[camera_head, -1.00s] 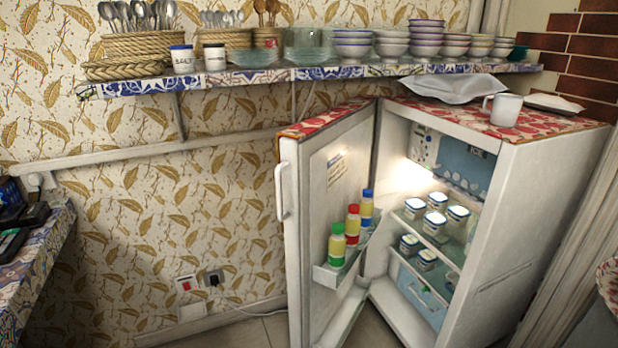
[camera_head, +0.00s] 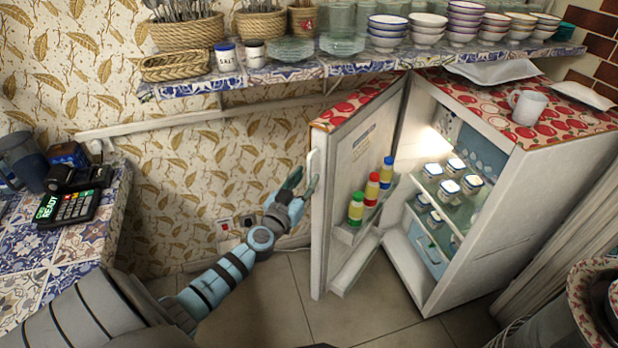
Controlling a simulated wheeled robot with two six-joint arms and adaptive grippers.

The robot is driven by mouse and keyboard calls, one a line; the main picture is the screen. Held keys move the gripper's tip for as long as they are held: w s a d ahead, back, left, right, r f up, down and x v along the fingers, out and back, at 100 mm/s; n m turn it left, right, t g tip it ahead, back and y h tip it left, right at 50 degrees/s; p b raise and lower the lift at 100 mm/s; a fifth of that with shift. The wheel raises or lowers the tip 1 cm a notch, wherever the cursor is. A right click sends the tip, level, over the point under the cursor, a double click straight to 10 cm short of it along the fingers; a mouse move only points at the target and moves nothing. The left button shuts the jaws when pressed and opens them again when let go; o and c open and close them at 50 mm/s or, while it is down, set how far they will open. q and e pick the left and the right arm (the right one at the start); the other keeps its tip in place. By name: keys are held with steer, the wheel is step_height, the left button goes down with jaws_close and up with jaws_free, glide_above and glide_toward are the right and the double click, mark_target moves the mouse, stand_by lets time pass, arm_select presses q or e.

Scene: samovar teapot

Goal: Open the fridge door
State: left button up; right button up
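The fridge (camera_head: 490,210) stands at the right with its white door (camera_head: 345,190) swung wide open to the left. The lit shelves inside are exposed. The door's white handle (camera_head: 312,165) is on its outer left edge. My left gripper (camera_head: 301,181) is at the handle's lower part, its fingers spread apart. One finger is left of the handle and the other overlaps the handle and door edge. I cannot tell whether it touches. My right gripper is not in view.
Bottles (camera_head: 371,189) with coloured caps stand in the door rack, and several small jars (camera_head: 448,187) are inside the fridge. A tiled wall shelf (camera_head: 290,72) with bowls runs above. A tiled counter (camera_head: 75,250) is at the left. Floor (camera_head: 270,295) in front of the door is clear.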

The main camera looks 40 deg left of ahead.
arm_select(q)
steer(key=shift+x, duration=1.3)
jaws_close()
steer(key=shift+b, duration=0.35)
